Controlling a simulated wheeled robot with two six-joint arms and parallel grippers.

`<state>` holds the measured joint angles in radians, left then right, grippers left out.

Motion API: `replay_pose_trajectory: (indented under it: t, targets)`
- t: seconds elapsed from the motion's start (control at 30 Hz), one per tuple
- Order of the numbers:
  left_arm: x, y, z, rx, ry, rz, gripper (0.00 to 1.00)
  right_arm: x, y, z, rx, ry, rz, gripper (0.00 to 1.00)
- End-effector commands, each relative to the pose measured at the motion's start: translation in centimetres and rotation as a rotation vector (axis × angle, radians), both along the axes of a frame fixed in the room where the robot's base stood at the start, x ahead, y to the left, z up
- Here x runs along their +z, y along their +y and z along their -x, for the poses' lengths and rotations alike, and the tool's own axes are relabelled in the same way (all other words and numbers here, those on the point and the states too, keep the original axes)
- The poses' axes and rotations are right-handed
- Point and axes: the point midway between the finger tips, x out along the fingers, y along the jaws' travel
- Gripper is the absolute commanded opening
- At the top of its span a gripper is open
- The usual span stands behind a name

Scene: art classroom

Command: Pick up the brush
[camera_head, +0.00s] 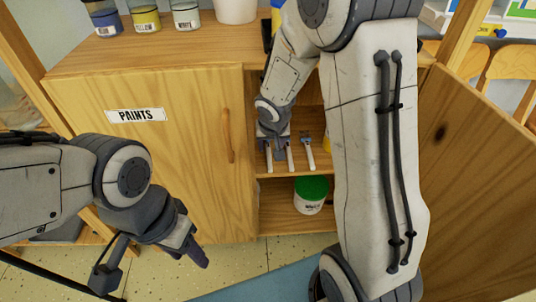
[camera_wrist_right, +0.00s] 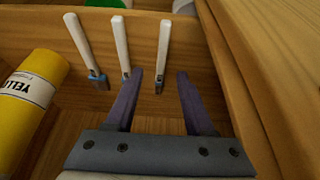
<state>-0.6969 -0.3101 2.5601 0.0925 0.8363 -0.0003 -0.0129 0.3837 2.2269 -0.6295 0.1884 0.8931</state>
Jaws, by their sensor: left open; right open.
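Three brushes with pale handles lie side by side on the cabinet's upper shelf. In the right wrist view they are the left brush (camera_wrist_right: 83,42), the middle brush (camera_wrist_right: 121,42) and the right brush (camera_wrist_right: 164,45). The head view also shows a brush (camera_head: 308,152) lying apart on the right. My right gripper (camera_wrist_right: 157,73) is open. The right brush's lower end shows between its fingers, the middle brush by its left finger; contact cannot be told. In the head view my right gripper (camera_head: 278,143) reaches into the cabinet. My left gripper (camera_head: 196,250) hangs outside, near the closed door.
The shelf sits inside a wooden cabinet with a closed "PAINTS" door (camera_head: 150,150) and an open right door (camera_head: 475,165). A yellow jar (camera_wrist_right: 32,95) stands beside the brushes. A green-lidded jar (camera_head: 311,195) stands below. Paint jars (camera_head: 145,15) stand on top.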

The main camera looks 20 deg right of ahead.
Motion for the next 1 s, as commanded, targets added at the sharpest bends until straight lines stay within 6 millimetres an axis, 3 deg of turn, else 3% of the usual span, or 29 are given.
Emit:
replay_pose_trajectory:
  t: [0.4,0.73,0.77,0.9,1.0]
  targets:
    - [-2.9,0.0,0.0,0.000,0.000,0.000,0.50,-5.2,-0.4,-2.3,0.000,0.002,0.000,0.54]
    - [-3.0,0.0,0.0,0.000,0.000,0.000,0.50,-5.6,-0.5,-2.6,0.000,0.000,0.000,0.54]
    - [-3.0,0.0,0.0,0.000,0.000,0.000,0.50,-5.6,-0.5,-2.6,0.000,0.000,0.000,0.50]
    - [-3.0,0.0,0.0,0.000,0.000,0.000,0.50,-5.6,-0.4,-2.6,0.000,0.000,0.000,0.00]
    - [-3.0,0.0,0.0,0.000,0.000,0.000,0.50,-5.6,-0.4,-2.6,0.000,0.000,0.000,0.00]
